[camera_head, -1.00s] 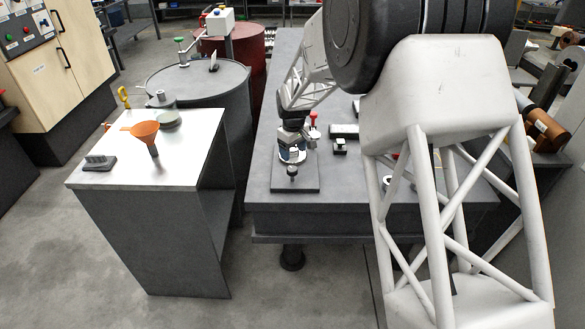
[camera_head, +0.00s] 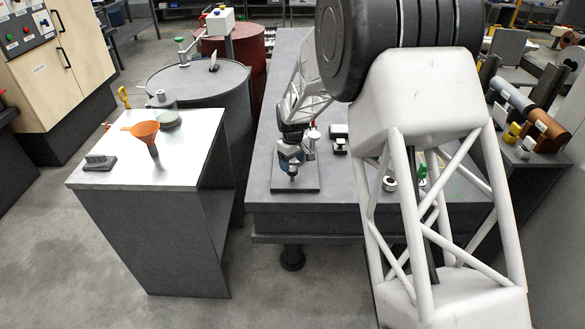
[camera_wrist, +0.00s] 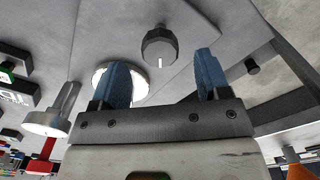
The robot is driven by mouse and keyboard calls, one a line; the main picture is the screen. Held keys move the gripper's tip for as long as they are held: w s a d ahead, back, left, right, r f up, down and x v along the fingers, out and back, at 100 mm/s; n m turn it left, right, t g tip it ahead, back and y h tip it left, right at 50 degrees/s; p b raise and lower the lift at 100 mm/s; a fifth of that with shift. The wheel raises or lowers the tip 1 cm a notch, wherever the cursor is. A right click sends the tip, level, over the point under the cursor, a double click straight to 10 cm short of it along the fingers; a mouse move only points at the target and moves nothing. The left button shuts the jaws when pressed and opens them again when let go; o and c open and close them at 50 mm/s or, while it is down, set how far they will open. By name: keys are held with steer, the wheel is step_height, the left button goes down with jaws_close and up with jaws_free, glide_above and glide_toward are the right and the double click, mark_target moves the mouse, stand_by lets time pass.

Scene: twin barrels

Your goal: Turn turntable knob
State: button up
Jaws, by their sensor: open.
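The dark faceted knob (camera_wrist: 159,46) with a white line on it shows in the wrist view. It stands on a grey base plate (camera_wrist: 205,20), beyond and between the tips of my gripper (camera_wrist: 162,68). The two blue fingers are open, with a gap between them. I cannot see them touching the knob. A pale round disc (camera_wrist: 141,85), probably the turntable, is partly hidden by the left finger. In the head view my gripper (camera_head: 291,152) is low over the dark base plate (camera_head: 308,190) and hides most of the disc; the knob (camera_head: 292,174) shows at its lower end.
A red-topped post (camera_head: 314,128) and a small dark block (camera_head: 340,146) stand close right of my gripper. A white ring (camera_head: 389,184) lies farther right. The bench front (camera_head: 262,222) is close to the plate. A white-topped table (camera_head: 120,178) with an orange funnel (camera_head: 146,132) stands left.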

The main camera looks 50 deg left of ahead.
mark_target(292, 168)
steer(key=shift+f, duration=1.55)
steer(key=c, duration=0.9)
